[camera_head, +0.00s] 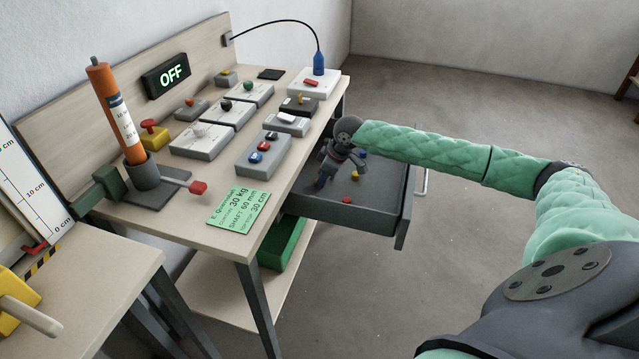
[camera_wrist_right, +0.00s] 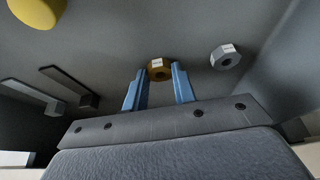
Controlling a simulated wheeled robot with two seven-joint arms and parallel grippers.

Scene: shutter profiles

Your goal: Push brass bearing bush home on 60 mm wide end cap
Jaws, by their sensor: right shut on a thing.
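My right gripper (camera_head: 322,182) reaches down into the open grey drawer (camera_head: 375,215) at the bench's right end. In the right wrist view its two blue fingers (camera_wrist_right: 158,86) are shut on a brass bush (camera_wrist_right: 158,75) with a dark hole and a small white label. The bush is hidden behind the gripper in the head view. I cannot pick out the 60 mm wide end cap among the small parts on the bench. My left gripper is not in view.
A grey hexagonal part (camera_wrist_right: 226,60) and a yellow round part (camera_wrist_right: 36,10) lie near the bush. Grey and white boxes (camera_head: 262,156) with coloured knobs cover the bench. An orange tube (camera_head: 115,110) stands in a dark holder. A green card (camera_head: 238,210) lies at the front edge.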

